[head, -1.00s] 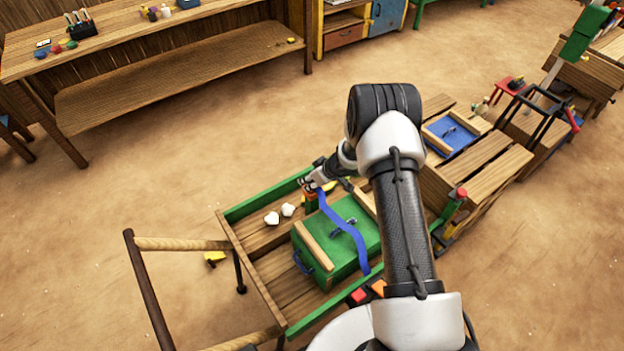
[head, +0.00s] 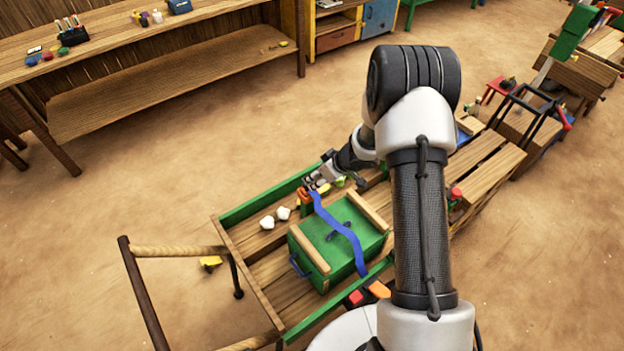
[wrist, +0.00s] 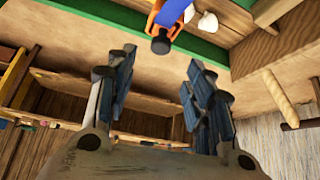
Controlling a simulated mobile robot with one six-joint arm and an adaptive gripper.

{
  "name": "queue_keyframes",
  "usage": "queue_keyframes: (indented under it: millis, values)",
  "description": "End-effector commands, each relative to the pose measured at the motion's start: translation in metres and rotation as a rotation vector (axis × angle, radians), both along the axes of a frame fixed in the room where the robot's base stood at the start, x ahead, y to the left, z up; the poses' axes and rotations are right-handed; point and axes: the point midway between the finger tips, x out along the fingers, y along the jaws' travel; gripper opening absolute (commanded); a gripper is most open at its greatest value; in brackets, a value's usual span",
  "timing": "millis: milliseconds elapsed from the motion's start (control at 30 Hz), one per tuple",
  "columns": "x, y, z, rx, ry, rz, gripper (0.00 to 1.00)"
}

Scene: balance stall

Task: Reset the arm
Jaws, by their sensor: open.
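My gripper (head: 318,184) is over the far green side rail of the wooden cart (head: 226,250). In the wrist view my gripper (wrist: 160,85) is open, with nothing between its two fingers. An orange ratchet piece (wrist: 168,18) with a dark knob and a blue strap (wrist: 172,8) lies just beyond the fingertips. In the head view the blue strap (head: 338,228) runs across a green box (head: 345,240) with wooden slats on its lid. The orange piece is partly hidden by the gripper there.
Two white lumps (head: 274,218) lie on the cart bed left of the box. A yellow object (head: 210,262) is on the sandy floor. A long wooden bench (head: 180,75) stands behind. Another wooden cart (head: 488,172) is at the right. Open floor lies between bench and carts.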

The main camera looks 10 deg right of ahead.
Motion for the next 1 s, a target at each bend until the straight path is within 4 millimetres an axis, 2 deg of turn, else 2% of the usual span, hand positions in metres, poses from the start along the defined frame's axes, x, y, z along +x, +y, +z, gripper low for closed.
queue_keyframes:
  millis: [133, 467, 567, 667, 767, 800, 867, 1000]
  values:
    - [-0.008, -0.005, 0.015, 0.0, -0.001, 0.001, 0.48]
    - [-0.01, -0.008, 0.022, -0.003, -0.003, -0.003, 0.48]
    - [-0.003, -0.013, 0.041, -0.032, -0.031, -0.027, 0.48]
    - [0.006, -0.026, 0.082, -0.096, -0.085, -0.089, 0.48]
    - [0.008, -0.043, 0.14, -0.18, -0.143, -0.182, 0.48]
    - [0.004, -0.05, 0.163, -0.209, -0.161, -0.225, 0.48]
    - [-0.006, -0.059, 0.195, -0.251, -0.178, -0.285, 0.48]
    - [-0.044, -0.072, 0.261, -0.314, -0.192, -0.421, 0.48]
